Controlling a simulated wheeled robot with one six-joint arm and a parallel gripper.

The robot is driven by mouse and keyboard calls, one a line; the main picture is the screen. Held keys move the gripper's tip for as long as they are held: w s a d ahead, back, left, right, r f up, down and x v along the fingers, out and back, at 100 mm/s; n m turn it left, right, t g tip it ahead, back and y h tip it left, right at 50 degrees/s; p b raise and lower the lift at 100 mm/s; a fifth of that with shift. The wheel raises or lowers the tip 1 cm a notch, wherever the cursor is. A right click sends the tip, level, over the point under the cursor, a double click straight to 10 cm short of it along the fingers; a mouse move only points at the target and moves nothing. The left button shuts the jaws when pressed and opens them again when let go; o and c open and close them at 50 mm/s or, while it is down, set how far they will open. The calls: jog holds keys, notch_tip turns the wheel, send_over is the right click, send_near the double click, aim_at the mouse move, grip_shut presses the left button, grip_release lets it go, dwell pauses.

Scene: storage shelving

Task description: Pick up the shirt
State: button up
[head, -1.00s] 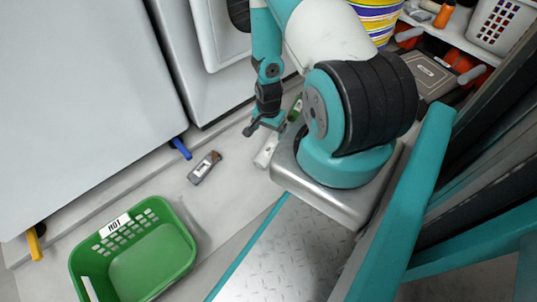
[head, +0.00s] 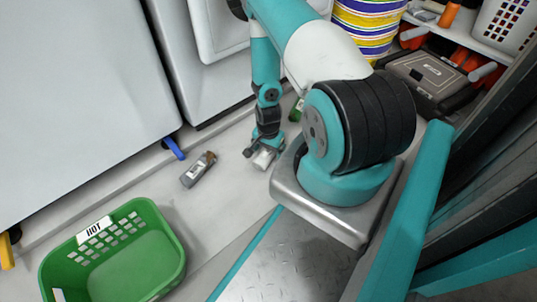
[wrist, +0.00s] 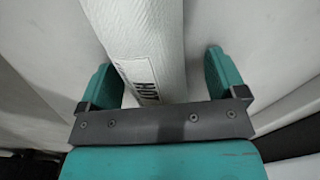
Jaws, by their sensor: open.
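A white rolled cloth with a ribbed weave and a dark-lettered label, which looks like the shirt, runs lengthwise between my fingers in the wrist view (wrist: 150,35). In the head view, a small white part of it (head: 263,159) shows on the floor under my gripper (head: 262,148). In the wrist view, my gripper (wrist: 162,75) is open, with one teal finger on each side of the roll. The roll's near end is hidden behind the gripper's dark bar.
A green basket marked HOT (head: 125,262) stands at the lower left. A grey bottle-like item (head: 197,170) lies on the floor between it and my gripper. A green item (head: 296,110) lies behind my gripper. White appliances (head: 80,110) bound the floor at the back left.

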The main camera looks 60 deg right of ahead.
jog(key=c, duration=1.1)
jog(key=shift+r, duration=0.1)
notch_tip(320, 180, up, 20)
jog(key=p, duration=1.2)
